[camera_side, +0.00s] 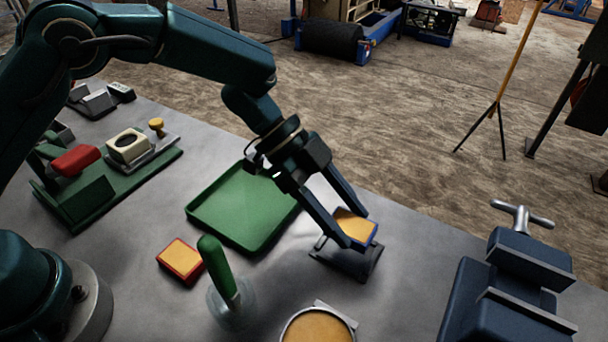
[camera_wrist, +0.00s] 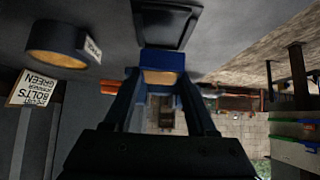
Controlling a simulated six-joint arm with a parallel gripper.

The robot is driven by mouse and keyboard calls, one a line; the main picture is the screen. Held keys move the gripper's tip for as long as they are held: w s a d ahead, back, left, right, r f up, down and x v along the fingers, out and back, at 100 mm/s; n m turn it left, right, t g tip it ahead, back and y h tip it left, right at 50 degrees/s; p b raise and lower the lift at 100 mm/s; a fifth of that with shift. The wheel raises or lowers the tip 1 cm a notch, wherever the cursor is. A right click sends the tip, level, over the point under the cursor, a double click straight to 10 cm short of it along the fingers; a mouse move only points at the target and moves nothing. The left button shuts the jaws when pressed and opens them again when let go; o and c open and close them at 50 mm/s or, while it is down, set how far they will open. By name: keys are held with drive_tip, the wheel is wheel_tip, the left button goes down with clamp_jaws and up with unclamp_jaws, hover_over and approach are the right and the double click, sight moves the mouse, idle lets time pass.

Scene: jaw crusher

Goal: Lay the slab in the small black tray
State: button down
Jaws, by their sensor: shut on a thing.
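My gripper (camera_side: 353,228) is shut on a blue-sided slab with a tan top (camera_side: 355,225), one finger on either side. In the wrist view the slab (camera_wrist: 162,69) shows as a blue block with a tan face between my fingertips. The small black tray (camera_side: 343,265) is on the metal table just below the slab, partly hidden by the slab and a finger. The tray also shows in the wrist view (camera_wrist: 167,28), beyond the slab. The slab is tilted in the side view; I cannot tell whether it touches the tray.
A large green tray (camera_side: 243,225) lies left of my gripper. A red-sided tan block (camera_side: 181,260), a green-handled tool (camera_side: 219,268) and a round tan-filled container (camera_side: 317,326) are in front. A blue vise (camera_side: 520,275) stands at right. A lettered card (camera_wrist: 33,88) shows in the wrist view.

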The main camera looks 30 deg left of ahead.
drive_tip(key=shift+d+f, duration=0.1)
drive_tip(key=shift+f, duration=1.9)
drive_tip(key=shift+f, duration=0.15)
